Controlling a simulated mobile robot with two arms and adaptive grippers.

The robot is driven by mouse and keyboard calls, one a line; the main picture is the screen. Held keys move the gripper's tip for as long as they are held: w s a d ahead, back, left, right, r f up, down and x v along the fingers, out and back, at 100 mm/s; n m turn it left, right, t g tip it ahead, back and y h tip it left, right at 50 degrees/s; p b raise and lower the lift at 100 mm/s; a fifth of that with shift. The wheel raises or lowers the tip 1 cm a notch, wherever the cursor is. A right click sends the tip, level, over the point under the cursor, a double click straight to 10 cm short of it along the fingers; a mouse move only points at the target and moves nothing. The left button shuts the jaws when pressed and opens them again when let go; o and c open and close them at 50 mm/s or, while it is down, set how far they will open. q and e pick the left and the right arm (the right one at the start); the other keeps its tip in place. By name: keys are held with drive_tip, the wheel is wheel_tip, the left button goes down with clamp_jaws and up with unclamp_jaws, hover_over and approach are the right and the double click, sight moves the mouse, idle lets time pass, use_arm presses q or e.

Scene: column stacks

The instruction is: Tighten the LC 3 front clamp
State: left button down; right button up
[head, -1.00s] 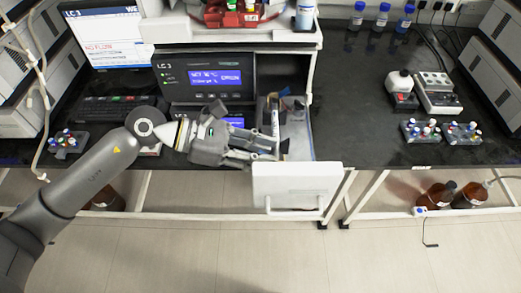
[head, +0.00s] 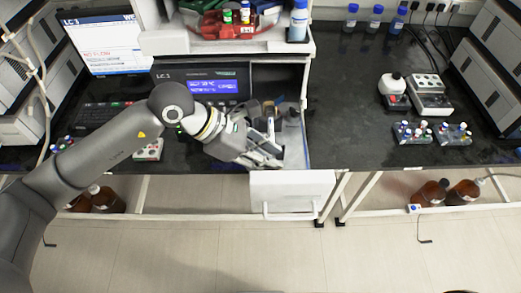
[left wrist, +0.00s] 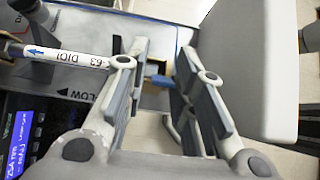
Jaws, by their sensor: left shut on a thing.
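My left gripper (head: 270,154) is in the open column drawer of the LC 3 unit (head: 200,82). In the left wrist view its two fingers (left wrist: 166,62) stand apart around a small part with a bit of blue, likely the front clamp (left wrist: 158,80). The fingers hide most of it, so its tightness cannot be told. A white column (left wrist: 75,53) marked 63 with a blue arrow lies in the drawer, its end beside the left finger. My right gripper is not in view.
The white drawer front (head: 292,186) stands out past the bench edge, close to the fingers. A shelf (head: 225,40) with a red tray (head: 230,27) is above the unit. Vial racks (head: 412,131) stand on the right bench, with clear black bench between.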

use_arm(q)
drive_tip(key=shift+s+d+r+y, duration=0.15)
drive_tip(key=shift+d+y, duration=0.4)
drive_tip(key=shift+y, duration=0.45)
drive_tip(key=y, duration=0.1)
drive_tip(key=d+y+b, duration=0.1)
drive_tip(key=shift+d+f+y+b, duration=0.1)
drive_tip(key=shift+f+y+b, duration=0.1)
drive_tip(key=shift+y+b, duration=0.1)
drive_tip(key=y+b, duration=0.1)
drive_tip(key=d+y+b, duration=0.1)
drive_tip(key=y+b, duration=0.1)
drive_tip(key=d+f+y+b, duration=0.1)
drive_tip(key=y, duration=0.1)
drive_tip(key=shift+s+d+f+y+b, duration=0.15)
drive_tip(key=shift+d+y+b, duration=0.15)
drive_tip(key=shift+y+b, duration=0.45)
drive_tip(key=shift+d+f+y+b, duration=0.15)
drive_tip(key=shift+d+y+b, duration=0.2)
drive_tip(key=shift+y, duration=0.7)
drive_tip(key=c, duration=1.4)
unclamp_jaws()
drive_tip(key=shift+o, duration=0.2)
drive_tip(key=shift+r, duration=0.15)
